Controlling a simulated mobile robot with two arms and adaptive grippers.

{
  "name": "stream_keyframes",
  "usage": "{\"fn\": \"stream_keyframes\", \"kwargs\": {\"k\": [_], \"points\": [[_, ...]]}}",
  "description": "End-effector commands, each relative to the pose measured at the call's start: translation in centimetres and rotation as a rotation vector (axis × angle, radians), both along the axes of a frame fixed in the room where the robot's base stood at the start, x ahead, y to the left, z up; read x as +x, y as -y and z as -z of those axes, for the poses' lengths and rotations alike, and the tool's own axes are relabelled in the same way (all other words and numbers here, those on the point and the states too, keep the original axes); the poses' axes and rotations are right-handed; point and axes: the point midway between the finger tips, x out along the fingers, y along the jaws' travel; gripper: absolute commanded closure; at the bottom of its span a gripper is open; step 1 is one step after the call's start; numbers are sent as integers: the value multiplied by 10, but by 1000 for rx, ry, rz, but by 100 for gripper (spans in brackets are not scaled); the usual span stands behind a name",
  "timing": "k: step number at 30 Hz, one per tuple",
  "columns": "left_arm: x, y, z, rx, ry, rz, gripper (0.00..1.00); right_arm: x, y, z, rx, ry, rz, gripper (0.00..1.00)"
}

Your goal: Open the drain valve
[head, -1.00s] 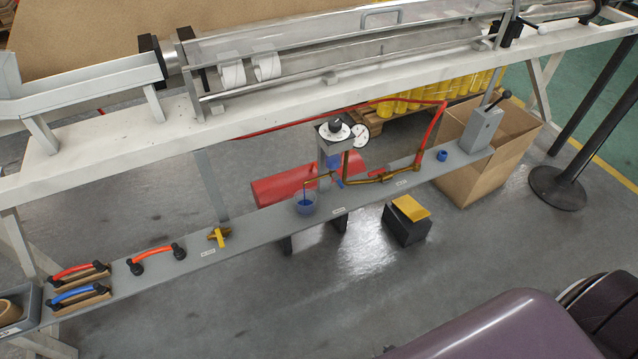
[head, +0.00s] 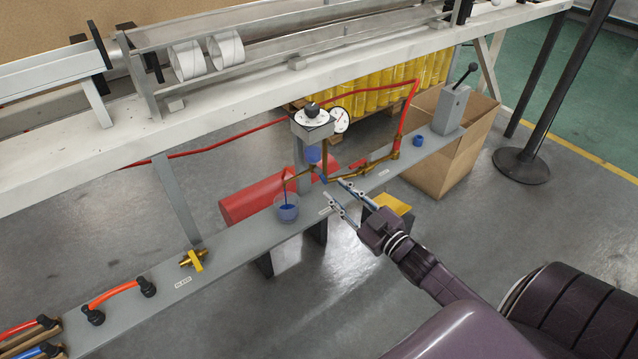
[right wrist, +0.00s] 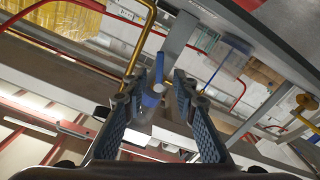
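A small blue valve handle (head: 322,178), which I take to be the drain valve, sits on the brass pipework below the blue bowl (head: 313,154) of the gauge unit (head: 312,122). In the right wrist view a blue part (right wrist: 151,99) shows between the fingers, apparently the same handle. My right gripper (head: 334,188) is open, its fingertips close to the handle; contact cannot be told. It also shows open in the right wrist view (right wrist: 158,84). A clear cup with blue liquid (head: 286,210) stands under the thin outlet pipe. My left gripper is not in view.
The grey shelf (head: 235,245) carries a brass valve with a yellow handle (head: 194,260), an orange hose piece (head: 112,293) and a grey lever box (head: 450,110). A red cylinder (head: 245,200) lies behind. A yellow-topped pedal (head: 393,204) is below my right gripper.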

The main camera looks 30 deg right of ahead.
Motion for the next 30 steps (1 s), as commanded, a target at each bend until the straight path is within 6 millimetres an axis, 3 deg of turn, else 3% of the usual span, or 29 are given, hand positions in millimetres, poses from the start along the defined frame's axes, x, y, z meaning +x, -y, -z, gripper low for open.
{"fn": "stream_keyframes", "kwargs": {"k": [9, 15, 27, 30], "points": [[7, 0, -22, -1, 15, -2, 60, 45, -3, 0, -2, 0, 1, 74], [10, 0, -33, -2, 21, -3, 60, 64, -5, 1, 0, -2, 1, 74], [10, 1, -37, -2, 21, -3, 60, 69, -5, 1, 0, -4, 2, 74], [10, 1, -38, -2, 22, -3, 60, 69, -5, 1, 0, -4, 2, 85]]}}
